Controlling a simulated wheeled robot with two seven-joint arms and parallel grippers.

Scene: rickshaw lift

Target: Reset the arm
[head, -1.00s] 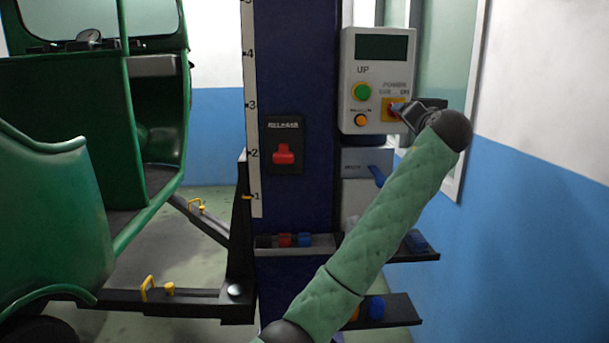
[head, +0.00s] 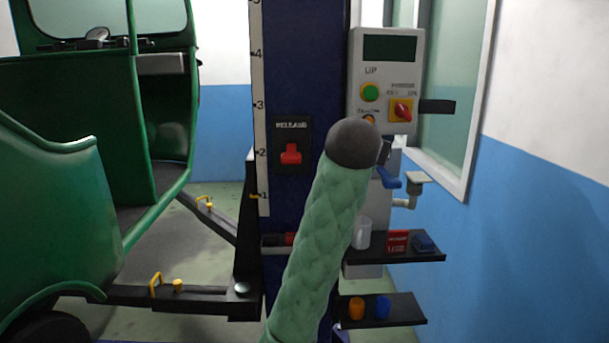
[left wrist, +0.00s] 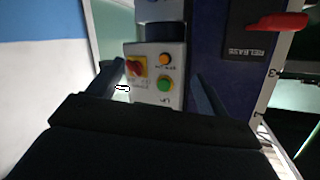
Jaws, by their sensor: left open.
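My left arm rises from the bottom middle of the head view, and its dark wrist hides most of my left gripper (head: 385,150). In the left wrist view the same gripper (left wrist: 162,72) is open, with its fingers spread and nothing held. The grey control box (head: 360,88) is in front of it and shows upside down between the fingers in the left wrist view (left wrist: 178,96). The box has a red power knob (head: 402,110) on a yellow plate and a green button (head: 370,92). An orange button is partly covered by the wrist. My right gripper is not in view.
A blue lift column (head: 320,60) carries a red release lever (head: 291,153). Shelves (head: 425,256) with small items stand out to the right. A green rickshaw (head: 50,210) stands at left, beside black lift arms (head: 110,294). A blue-white wall is right.

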